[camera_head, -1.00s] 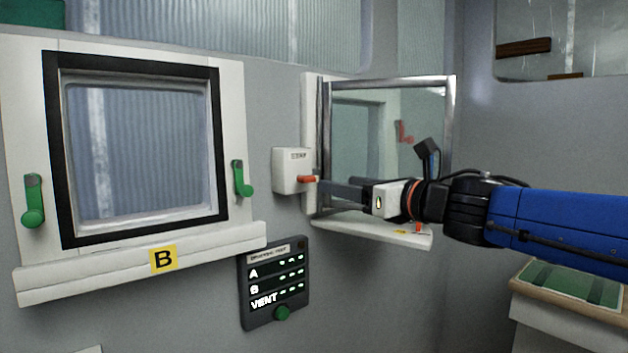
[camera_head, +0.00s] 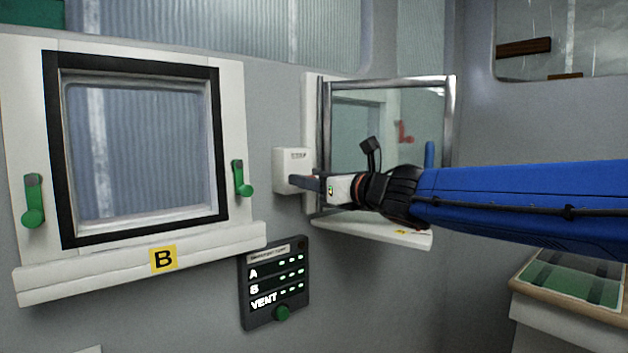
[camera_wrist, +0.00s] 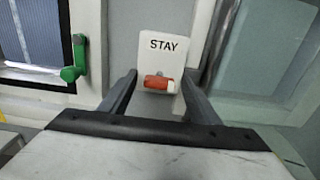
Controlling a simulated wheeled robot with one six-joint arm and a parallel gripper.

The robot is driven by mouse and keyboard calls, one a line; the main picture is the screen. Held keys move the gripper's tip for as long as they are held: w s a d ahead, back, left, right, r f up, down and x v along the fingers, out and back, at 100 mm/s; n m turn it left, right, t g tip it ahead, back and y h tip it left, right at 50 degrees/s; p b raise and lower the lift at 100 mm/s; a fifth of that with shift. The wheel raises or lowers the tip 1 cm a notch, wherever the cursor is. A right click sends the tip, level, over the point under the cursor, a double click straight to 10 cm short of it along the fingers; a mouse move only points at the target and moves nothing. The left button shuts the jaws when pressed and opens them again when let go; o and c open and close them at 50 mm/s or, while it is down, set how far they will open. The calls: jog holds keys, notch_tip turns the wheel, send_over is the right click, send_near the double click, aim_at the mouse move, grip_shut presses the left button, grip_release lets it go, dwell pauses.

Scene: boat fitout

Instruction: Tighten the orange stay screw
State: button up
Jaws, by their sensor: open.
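The orange stay screw (camera_wrist: 159,84) shows in the wrist view as a short orange bar with a pale end, on a white block marked STAY (camera_wrist: 165,45). My gripper (camera_wrist: 156,92) is open, with one dark finger on each side of the screw. No contact between the fingers and the screw can be made out. In the head view my gripper (camera_head: 301,182) reaches left to the white stay block (camera_head: 288,160), and the screw is hidden behind it.
An open framed glass pane (camera_head: 390,82) stands behind my arm, above a white sill (camera_head: 385,231). Left are closed window B (camera_head: 140,150) with green handles (camera_head: 240,178) and a dark A/B/VENT panel (camera_head: 275,283). A bench (camera_head: 570,300) stands lower right.

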jog(key=shift+c, duration=0.3)
jog(key=c, duration=1)
